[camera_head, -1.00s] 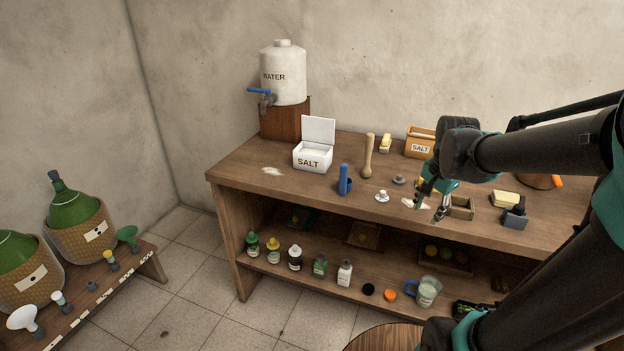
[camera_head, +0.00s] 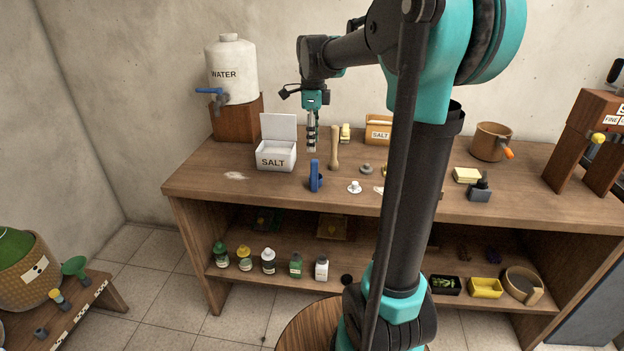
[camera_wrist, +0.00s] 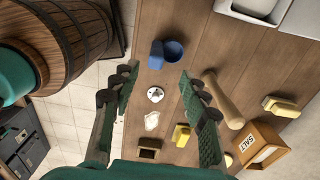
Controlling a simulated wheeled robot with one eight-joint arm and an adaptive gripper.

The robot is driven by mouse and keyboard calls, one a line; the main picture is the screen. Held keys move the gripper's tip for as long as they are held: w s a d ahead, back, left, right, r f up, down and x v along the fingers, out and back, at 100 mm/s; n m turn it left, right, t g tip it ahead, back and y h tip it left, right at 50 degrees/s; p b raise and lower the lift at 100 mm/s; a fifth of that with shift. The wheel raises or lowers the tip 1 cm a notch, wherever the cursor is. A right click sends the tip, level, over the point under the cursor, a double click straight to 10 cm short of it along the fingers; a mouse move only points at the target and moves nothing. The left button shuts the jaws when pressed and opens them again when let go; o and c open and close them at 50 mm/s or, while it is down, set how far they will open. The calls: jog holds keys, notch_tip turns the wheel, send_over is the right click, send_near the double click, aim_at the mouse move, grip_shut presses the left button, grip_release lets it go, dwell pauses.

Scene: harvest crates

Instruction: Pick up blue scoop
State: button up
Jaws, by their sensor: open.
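The blue scoop (camera_head: 316,178) stands on the wooden bench top, in front of and right of the white salt box. In the wrist view the scoop (camera_wrist: 157,55) shows at the top centre, with its round blue cup (camera_wrist: 173,51) to the right of its handle part. My gripper (camera_head: 311,148) hangs above the bench, beyond the scoop and beside the salt box. The scoop lies beyond the fingertips and is not touched.
The open salt box (camera_head: 276,155) stands left of the scoop. A wooden pestle (camera_head: 334,148) stands right of it, and a small whitish metal piece (camera_head: 354,187) lies front right. A wooden salt crate (camera_head: 378,130) is at the back. Spilled salt (camera_head: 234,176) lies on the left.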

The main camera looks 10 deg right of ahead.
notch_tip(320, 180, down, 6)
jog(key=shift+d+r, duration=0.1)
send_over(314, 191)
jog(key=w, duration=0.1)
jog(key=shift+w+d+f, duration=0.1)
jog(key=shift+d+f, duration=0.05)
jog(key=shift+f, duration=2.9)
grip_shut()
